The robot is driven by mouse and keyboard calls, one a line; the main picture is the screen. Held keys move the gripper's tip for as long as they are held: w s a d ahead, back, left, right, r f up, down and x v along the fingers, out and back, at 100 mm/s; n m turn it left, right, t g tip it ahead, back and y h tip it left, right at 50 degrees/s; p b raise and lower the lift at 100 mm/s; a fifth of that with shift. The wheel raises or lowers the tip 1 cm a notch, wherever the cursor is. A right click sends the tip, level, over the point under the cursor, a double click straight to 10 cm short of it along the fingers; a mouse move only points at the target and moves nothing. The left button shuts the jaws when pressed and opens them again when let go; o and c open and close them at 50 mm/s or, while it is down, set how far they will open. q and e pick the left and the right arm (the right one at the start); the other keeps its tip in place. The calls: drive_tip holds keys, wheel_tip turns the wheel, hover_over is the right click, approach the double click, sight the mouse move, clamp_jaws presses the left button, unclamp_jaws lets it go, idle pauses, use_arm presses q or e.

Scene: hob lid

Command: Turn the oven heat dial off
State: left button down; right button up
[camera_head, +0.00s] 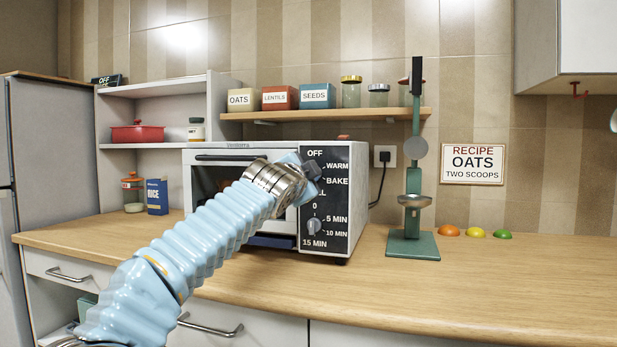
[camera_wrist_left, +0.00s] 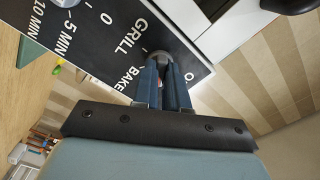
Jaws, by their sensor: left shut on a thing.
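The oven (camera_head: 270,148) is a white box on the wooden counter with a black control panel (camera_head: 335,198). The panel reads OFF, WARM, BAKE and GRILL around the upper heat dial. My left gripper (camera_head: 311,170) is at this dial, and my arm hides much of the oven front. In the left wrist view my left gripper's fingers (camera_wrist_left: 162,76) are shut on the grey heat dial (camera_wrist_left: 157,55), between the words GRILL and BAKE. The dial's pointer is hidden by the fingers. My right gripper is out of view.
A lower timer dial (camera_head: 314,227) sits below on the panel. A green scale (camera_head: 412,245) stands to the right of the oven, with several coloured domes (camera_head: 475,233) beyond it. A shelf (camera_head: 330,114) with jars and boxes runs above.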

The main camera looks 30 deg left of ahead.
use_arm(q)
drive_tip(key=shift+n+b, duration=2.35)
drive_tip(key=shift+n, duration=3.45)
drive_tip(key=c, duration=1.2)
unclamp_jaws()
drive_tip(key=shift+o, duration=0.2)
